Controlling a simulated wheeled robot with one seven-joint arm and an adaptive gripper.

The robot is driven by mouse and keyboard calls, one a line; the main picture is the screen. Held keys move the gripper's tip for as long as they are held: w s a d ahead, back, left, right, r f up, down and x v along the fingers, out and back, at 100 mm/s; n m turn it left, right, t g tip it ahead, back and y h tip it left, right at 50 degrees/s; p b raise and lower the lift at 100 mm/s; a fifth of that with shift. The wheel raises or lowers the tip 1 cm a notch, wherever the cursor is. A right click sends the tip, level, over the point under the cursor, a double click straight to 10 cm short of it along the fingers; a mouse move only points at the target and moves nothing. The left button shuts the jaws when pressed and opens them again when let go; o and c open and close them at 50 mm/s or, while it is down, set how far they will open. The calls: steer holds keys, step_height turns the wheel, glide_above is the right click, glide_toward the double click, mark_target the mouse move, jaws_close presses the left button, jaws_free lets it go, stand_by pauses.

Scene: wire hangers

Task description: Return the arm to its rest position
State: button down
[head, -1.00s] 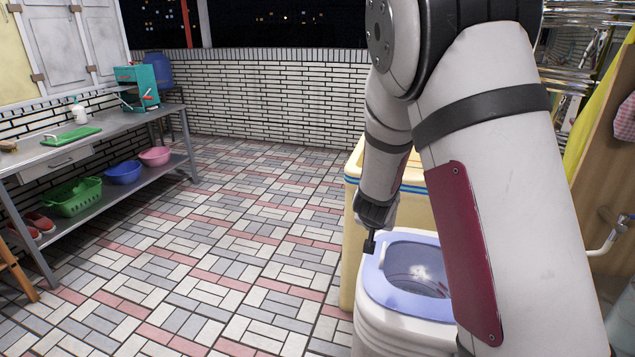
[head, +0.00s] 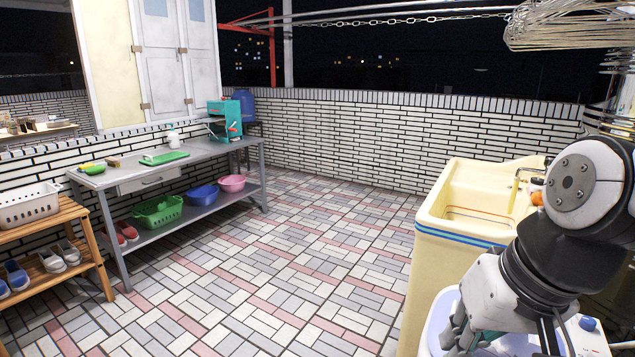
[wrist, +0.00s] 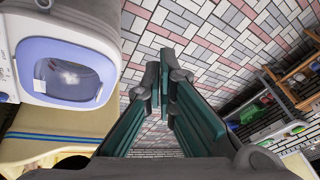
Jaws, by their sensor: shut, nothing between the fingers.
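My arm (head: 575,235) is folded at the lower right of the head view, its grey-white links bent downward. My gripper (wrist: 163,80) shows in the wrist view with its dark green-padded fingers close together and empty. In the head view the gripper is low at the right, partly hidden by the wrist and the picture edge. It is in front of the washing machine's lavender-blue top (head: 441,308). The washing machine's round tub opening (wrist: 68,76) is left of the fingers in the wrist view. The fingers appear clear of any object.
A yellow sink (head: 470,205) stands beside the washing machine. Wire hangers (head: 565,28) hang at the upper right. A metal table (head: 205,150) with baskets below and a wooden shoe rack (head: 88,238) stand on the left. The tiled floor (head: 290,265) between is clear.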

steer(key=s+d+g+h, duration=0.2)
steer(key=s, duration=1)
step_height(320, 180, up, 14)
steer(key=t+p, duration=0.2)
steer(key=p, duration=1)
steer(key=shift+d+n+t+p, duration=0.3)
steer(key=shift+n+t, duration=0.1)
steer(key=shift+s, duration=0.1)
